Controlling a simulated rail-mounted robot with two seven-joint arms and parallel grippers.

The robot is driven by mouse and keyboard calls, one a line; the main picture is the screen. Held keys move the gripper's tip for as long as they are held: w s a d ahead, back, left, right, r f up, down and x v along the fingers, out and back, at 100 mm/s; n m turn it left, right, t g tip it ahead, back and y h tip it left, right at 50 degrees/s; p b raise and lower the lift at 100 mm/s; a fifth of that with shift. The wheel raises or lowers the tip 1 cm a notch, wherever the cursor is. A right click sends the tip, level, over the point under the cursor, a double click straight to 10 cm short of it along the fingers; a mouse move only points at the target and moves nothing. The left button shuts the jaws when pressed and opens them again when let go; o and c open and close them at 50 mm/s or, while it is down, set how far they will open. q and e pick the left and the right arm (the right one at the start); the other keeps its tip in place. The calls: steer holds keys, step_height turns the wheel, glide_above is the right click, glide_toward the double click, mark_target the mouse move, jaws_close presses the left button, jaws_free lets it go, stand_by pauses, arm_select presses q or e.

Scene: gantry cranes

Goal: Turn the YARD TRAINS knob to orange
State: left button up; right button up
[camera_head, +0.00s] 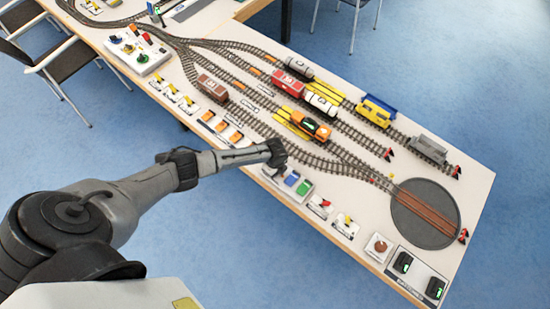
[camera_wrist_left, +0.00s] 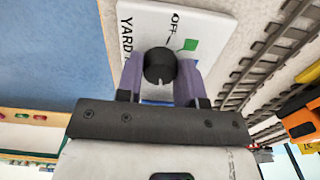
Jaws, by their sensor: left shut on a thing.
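The YARD TRAINS panel (camera_wrist_left: 140,22) is a white plate in the left wrist view, with "YARD" and "OFF" lettering and a green patch (camera_wrist_left: 190,44) beside the knob. The round black knob (camera_wrist_left: 159,66) stands between the fingers of my left gripper (camera_wrist_left: 160,75), which is shut on it. Its pointing direction is hard to tell. A blue patch shows partly below the knob; an orange patch is not visible there. In the head view the panel (camera_head: 305,187) shows green and blue patches, and my left gripper (camera_head: 272,167) covers its left part. My right gripper is not in view.
Orange-and-white switches (camera_head: 221,129) line the table edge left of my gripper. Small red and yellow levers (camera_head: 331,213) stand to the right. Tracks carry an orange locomotive (camera_head: 312,127) and several wagons behind. A round turntable (camera_head: 425,214) lies far right.

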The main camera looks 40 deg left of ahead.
arm_select(q)
steer(key=o, duration=0.9)
step_height(320, 180, up, 14)
steer(key=shift+f+p, duration=0.1)
steer(key=shift+p, duration=0.75)
